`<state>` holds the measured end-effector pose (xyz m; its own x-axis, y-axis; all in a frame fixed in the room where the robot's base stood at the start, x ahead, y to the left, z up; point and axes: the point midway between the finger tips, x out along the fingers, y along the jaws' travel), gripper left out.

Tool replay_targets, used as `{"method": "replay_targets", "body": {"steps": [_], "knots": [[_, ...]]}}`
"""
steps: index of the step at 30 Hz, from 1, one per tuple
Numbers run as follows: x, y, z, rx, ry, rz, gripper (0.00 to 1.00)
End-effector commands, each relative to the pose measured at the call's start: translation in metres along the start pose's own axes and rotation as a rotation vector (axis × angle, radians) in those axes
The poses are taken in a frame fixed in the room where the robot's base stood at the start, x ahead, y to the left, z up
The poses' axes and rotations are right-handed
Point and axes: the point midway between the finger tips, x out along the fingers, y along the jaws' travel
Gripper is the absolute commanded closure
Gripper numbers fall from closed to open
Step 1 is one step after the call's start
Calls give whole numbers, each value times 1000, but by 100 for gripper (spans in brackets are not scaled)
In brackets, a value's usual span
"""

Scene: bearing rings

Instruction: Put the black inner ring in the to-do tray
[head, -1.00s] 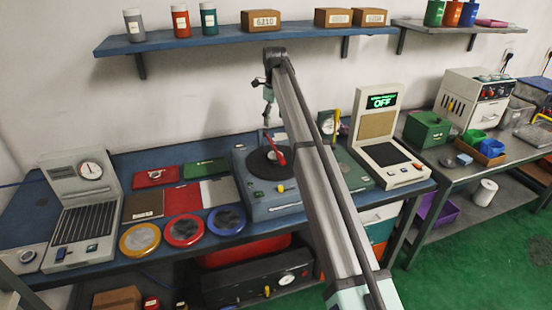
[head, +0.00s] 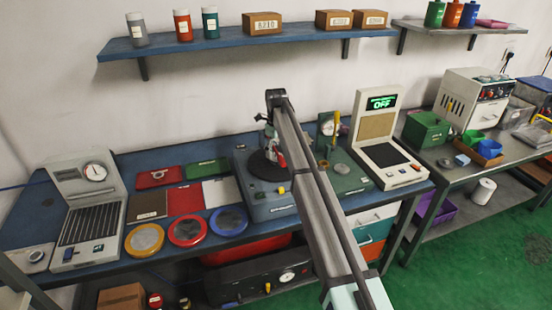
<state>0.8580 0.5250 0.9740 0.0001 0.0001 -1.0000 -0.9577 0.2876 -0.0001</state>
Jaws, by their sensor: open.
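My gripper (head: 270,146) hangs down over the black round plate (head: 262,166) of a blue-grey bench machine, beside a red part; its fingers are small here, partly behind my arm, and look open. I cannot make out the black inner ring; it may be hidden near the plate. Three round dishes lie at the front of the bench: yellow-rimmed (head: 144,240), red-rimmed (head: 188,231) and blue-rimmed (head: 228,220). No to-do label is readable, so I cannot tell which container is the to-do tray.
A grey dial gauge stand (head: 88,215) is at left and a device reading OFF (head: 381,140) at right. Flat red, green, brown and white items lie mid-bench. A green machine (head: 345,175) stands close right of my arm. A shelf (head: 240,38) hangs above.

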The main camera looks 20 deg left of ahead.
Motion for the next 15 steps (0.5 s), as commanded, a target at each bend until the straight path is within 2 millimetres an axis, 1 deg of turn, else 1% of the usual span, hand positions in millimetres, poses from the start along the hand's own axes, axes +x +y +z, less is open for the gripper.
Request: {"method": "replay_targets", "body": {"steps": [3, 6, 9, 14, 15], "knots": [[15, 1, -1, 0, 2, 2, 21], [26, 0, -1, 0, 1, 1, 21], [30, 0, 0, 0, 0, 0, 21], [30, 0, 0, 0, 0, 0, 21], [30, 0, 0, 0, 0, 0, 36]]}}
